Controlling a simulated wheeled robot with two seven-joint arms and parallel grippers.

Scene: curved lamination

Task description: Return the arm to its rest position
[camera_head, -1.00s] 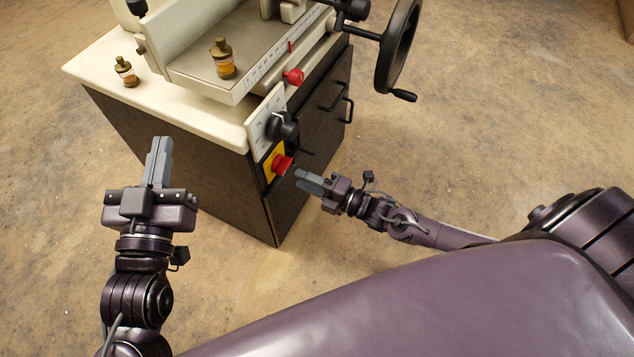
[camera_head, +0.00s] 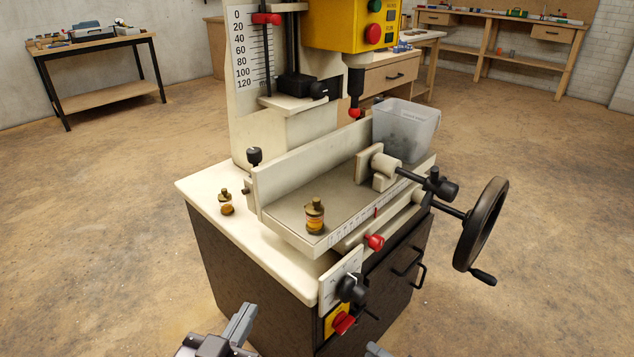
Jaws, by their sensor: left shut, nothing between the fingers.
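My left gripper (camera_head: 241,325) shows at the bottom edge of the head view, left of the machine's dark cabinet (camera_head: 245,285). Its fingers are together with nothing between them. Only a small grey tip of my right gripper (camera_head: 376,349) shows at the bottom edge, near the red and yellow switch (camera_head: 342,322); whether it is open or shut cannot be seen. Most of both arms is out of view.
The machine holds a small amber bottle (camera_head: 315,216) on its bed and another (camera_head: 226,203) on its white top. A clear bin (camera_head: 405,130) stands behind. A handwheel (camera_head: 482,224) sticks out right. Workbenches (camera_head: 97,97) stand far back; the floor between is clear.

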